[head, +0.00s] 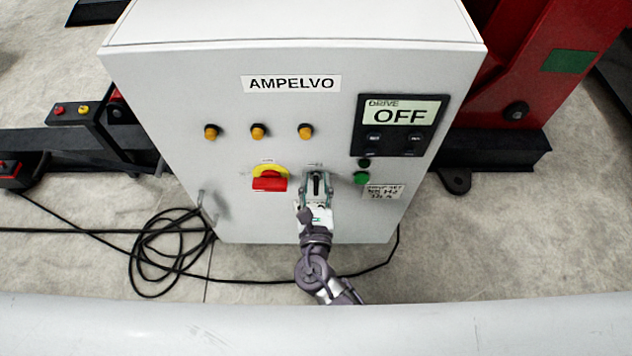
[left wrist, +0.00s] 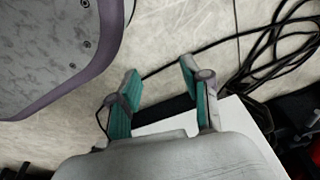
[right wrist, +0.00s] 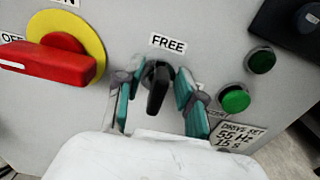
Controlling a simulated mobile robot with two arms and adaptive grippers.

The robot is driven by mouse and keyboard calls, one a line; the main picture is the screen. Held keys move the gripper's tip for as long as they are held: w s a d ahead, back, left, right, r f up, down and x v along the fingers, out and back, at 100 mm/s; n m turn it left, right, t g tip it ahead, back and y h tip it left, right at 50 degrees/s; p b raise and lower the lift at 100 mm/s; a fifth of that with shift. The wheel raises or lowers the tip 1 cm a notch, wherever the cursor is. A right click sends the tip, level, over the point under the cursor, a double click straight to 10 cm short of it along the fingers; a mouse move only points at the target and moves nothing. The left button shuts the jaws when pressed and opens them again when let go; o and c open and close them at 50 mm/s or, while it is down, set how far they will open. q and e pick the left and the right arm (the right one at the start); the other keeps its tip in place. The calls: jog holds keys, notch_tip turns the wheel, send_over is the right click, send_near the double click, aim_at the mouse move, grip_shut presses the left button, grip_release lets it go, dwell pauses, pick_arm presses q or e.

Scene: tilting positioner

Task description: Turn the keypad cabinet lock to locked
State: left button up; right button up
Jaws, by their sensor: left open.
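The lock knob (right wrist: 158,88) is a black lever on the grey cabinet front (head: 215,120), under a label reading FREE (right wrist: 168,43). Its handle points down, with a slight tilt. My right gripper (right wrist: 158,84) is open, with one finger on each side of the knob; a gap shows on both sides. In the head view my right gripper (head: 316,178) reaches up to the cabinet front from below. My left gripper (left wrist: 160,82) is open and empty above the floor in the left wrist view, and does not show in the head view.
A red switch (right wrist: 50,62) on a yellow disc is left of the knob. Green buttons (right wrist: 235,98) and the drive display (head: 399,120), reading OFF, are to its right. Orange lamps (head: 258,132) sit above. Cables (head: 165,250) lie coiled on the floor at left.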

grip_shut()
